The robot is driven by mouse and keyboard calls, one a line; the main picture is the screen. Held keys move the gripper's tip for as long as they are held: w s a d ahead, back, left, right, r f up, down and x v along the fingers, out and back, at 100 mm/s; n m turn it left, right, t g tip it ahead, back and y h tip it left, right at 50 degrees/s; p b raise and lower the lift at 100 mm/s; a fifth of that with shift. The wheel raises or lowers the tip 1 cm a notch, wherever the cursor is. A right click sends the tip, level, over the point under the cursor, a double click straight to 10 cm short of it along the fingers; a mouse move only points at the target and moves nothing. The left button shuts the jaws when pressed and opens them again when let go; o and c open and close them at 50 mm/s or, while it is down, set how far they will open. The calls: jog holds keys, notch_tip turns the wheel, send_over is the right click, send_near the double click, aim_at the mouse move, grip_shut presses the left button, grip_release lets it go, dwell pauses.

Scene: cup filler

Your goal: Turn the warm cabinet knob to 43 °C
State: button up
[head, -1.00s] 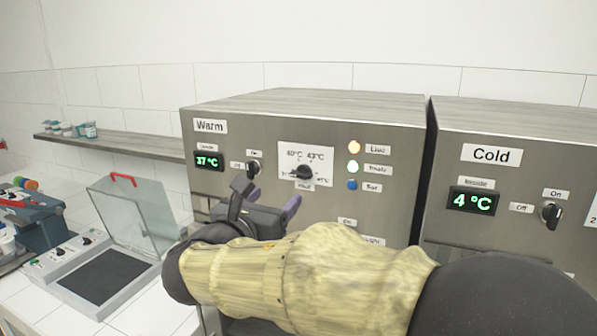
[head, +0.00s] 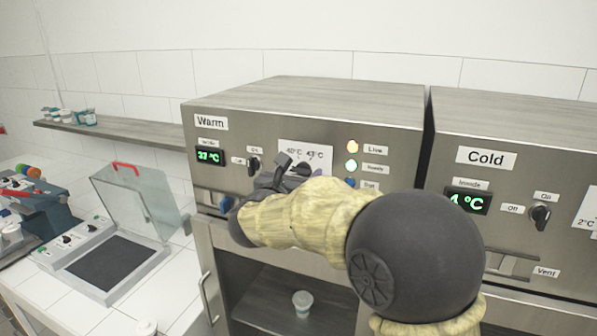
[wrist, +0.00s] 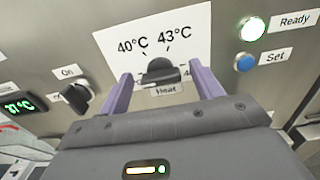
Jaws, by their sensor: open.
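The warm cabinet (head: 310,105) stands in the middle of the head view, and its display (head: 209,156) reads 37 °C. The heat knob (wrist: 161,72) is black and sits on a white dial plate (wrist: 190,40) marked 40 °C and 43 °C above it. In the head view the knob is largely hidden by my gripper (head: 293,170). In the wrist view my gripper (wrist: 163,85) is open, with one purple finger to the left and one to the right of the knob. Gaps show between fingers and knob; contact cannot be told.
An on/off knob (wrist: 76,97) is left of the dial. A lit Ready lamp (wrist: 251,28) and blue Set button (wrist: 246,63) are right of it. The cold cabinet (head: 515,125) stands at right. A small cup (head: 302,303) sits in the open compartment below.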

jog(key=c, duration=1)
jog(key=shift+f+m+b, duration=0.2)
jog(key=shift+m+b, duration=0.2)
jog(key=shift+b, duration=0.7)
jog(key=shift+d+f+m+b, duration=0.1)
jog(key=shift+m+b, duration=5.65)
jog(key=shift+b, duration=1.15)
jog(key=shift+f+m+b, duration=0.1)
jog(key=shift+m+b, duration=5.65)
jog(key=shift+b, duration=1.15)
